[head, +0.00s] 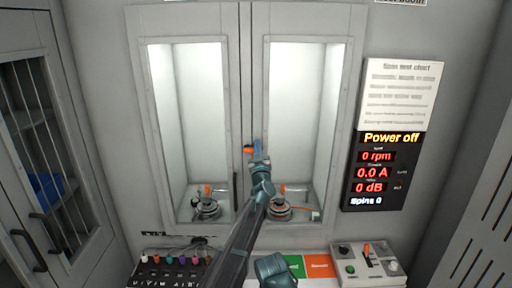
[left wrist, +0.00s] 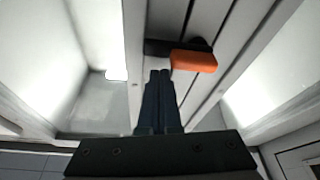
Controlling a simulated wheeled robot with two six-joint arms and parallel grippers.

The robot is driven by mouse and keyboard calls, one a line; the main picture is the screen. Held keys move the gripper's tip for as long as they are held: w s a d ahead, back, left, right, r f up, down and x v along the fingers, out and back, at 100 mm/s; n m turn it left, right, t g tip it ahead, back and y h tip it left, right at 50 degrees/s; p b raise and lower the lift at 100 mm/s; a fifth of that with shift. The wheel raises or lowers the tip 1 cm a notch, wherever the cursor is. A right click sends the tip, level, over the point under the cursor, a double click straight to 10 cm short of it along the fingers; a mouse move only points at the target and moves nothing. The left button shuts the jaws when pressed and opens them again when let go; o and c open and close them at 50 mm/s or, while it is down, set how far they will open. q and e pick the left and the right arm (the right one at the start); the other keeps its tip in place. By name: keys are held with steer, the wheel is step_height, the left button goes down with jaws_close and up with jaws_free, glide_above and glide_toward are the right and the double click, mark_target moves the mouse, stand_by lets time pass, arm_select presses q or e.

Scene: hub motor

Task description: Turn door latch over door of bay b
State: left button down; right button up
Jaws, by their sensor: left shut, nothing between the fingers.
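The door latch has an orange handle (head: 248,149) on the narrow post between the two bay doors. In the left wrist view the orange handle (left wrist: 193,61) lies roughly crosswise, beside a dark latch part (left wrist: 172,47). My left gripper (head: 257,146) is at the latch in the head view, its fingers just right of the orange. In the left wrist view its shut, empty fingers (left wrist: 160,76) end close to the latch; I cannot tell if they touch. The left bay door (head: 188,38) and right bay door (head: 310,38) look shut. Which one is bay b is not readable.
A motor (head: 206,208) stands in the left bay, another (head: 279,209) in the right bay. A display panel (head: 376,172) is at right, reading power off. A control box (head: 368,264) and a connector panel (head: 168,270) sit below. A barred cabinet (head: 40,150) stands left.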

arm_select(q)
steer(key=shift+s+d+f+m+h+b, duration=0.15)
steer(key=shift+f+m+h+b, duration=0.1)
steer(key=shift+f+m+b, duration=0.3)
steer(key=shift+w+d+f+m+h+b, duration=0.1)
steer(key=shift+f+m+h+b, duration=0.15)
steer(key=shift+f+m+b, duration=0.25)
steer(key=shift+r, duration=0.15)
